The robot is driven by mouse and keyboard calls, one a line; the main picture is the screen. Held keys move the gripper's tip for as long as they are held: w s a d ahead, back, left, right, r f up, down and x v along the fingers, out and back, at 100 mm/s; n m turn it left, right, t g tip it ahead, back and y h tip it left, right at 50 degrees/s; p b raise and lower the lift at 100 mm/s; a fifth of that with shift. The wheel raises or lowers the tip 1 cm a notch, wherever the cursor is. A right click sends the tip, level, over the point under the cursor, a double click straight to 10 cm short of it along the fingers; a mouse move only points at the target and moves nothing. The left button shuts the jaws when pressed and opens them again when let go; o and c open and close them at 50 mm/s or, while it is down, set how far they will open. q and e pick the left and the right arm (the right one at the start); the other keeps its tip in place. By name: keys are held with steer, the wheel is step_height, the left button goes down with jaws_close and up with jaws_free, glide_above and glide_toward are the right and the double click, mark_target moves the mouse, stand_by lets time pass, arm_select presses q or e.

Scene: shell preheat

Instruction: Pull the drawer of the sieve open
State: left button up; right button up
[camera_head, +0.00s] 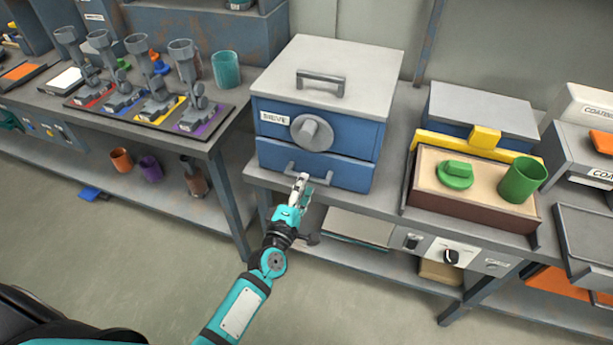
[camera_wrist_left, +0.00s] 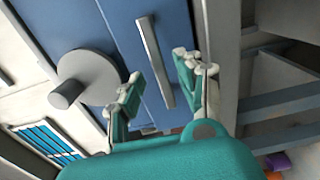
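The sieve (camera_head: 275,102) is a blue box with a light grey lid, a round grey knob on its front and a "SIEVE" label. Its blue drawer (camera_head: 345,177) is at the bottom and looks closed, about flush with the front. The drawer's grey bar handle (camera_wrist_left: 154,62) runs between my left gripper's fingers in the left wrist view. My left gripper (camera_head: 302,184) is open in front of the drawer; its fingers (camera_wrist_left: 160,90) stand apart on either side of the handle. I cannot tell whether they touch it. My right gripper is not in view.
The sieve stands on a grey bench. Left is a bench with a rack of several grey devices (camera_head: 150,95) and a teal cup (camera_head: 226,69). Right is a tan-topped box (camera_head: 440,160) with green items. A lower shelf (camera_head: 380,255) lies under the bench.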

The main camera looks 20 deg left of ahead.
arm_select(q)
steer(key=shift+w, duration=1.75)
jaws_close()
